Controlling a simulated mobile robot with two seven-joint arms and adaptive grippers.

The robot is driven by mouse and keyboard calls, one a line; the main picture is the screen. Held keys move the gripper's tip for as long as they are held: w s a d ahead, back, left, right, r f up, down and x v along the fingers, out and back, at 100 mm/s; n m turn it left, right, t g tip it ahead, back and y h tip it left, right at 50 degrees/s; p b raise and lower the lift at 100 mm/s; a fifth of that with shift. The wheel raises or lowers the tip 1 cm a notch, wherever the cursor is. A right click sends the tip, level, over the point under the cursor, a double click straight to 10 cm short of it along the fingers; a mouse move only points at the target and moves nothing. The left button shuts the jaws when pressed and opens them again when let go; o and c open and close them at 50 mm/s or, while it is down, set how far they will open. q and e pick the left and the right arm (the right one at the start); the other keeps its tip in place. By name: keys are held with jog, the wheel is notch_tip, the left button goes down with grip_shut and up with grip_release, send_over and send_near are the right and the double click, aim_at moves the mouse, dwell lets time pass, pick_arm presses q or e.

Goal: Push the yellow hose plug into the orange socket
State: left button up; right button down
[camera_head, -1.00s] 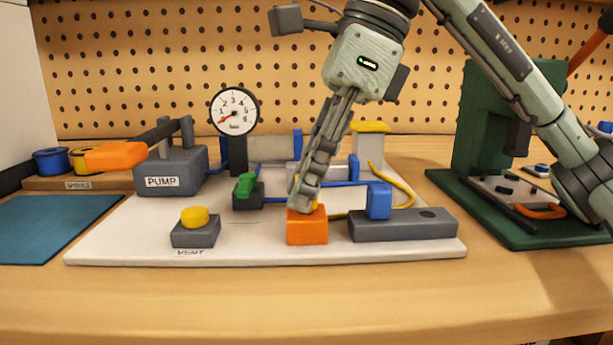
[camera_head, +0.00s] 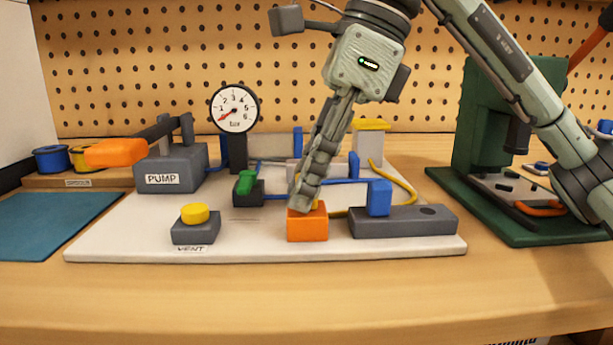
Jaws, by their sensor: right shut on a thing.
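The orange socket (camera_head: 307,228) is a block at the front middle of the white board. My right gripper (camera_head: 304,203) reaches down from above, its fingers tilted, with the tips at the top of the socket. It is shut on the yellow hose plug (camera_head: 316,205), of which only a small yellow patch shows beside the fingertips. The fingers hide most of the plug, so I cannot tell how deep it sits in the socket. The yellow hose (camera_head: 402,185) curves from behind the gripper to the right and back. My left gripper is not in view.
A grey block with a blue plug (camera_head: 379,198) stands close right of the socket. The vent with its yellow button (camera_head: 194,214) is to the left. A green valve (camera_head: 245,183), pump (camera_head: 171,170) and gauge (camera_head: 234,108) stand behind. A green press (camera_head: 485,130) is at right.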

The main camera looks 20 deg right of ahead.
jog(key=shift+a+f+b, duration=0.15)
jog(key=shift+f+b, duration=0.15)
jog(key=shift+f, duration=0.3)
dwell(0.3)
jog(key=c, duration=1.5)
grip_release()
jog(key=shift+c, duration=0.2)
jog(key=shift+r+p, duration=0.6)
jog(key=shift+r, duration=0.1)
jog(key=shift+w+r+p, duration=0.1)
jog(key=shift+r+p, duration=0.4)
jog(key=shift+r, duration=0.05)
jog(key=shift+r+p, duration=1.4)
jog(key=shift+r, duration=0.3)
jog(key=shift+o, duration=0.6)
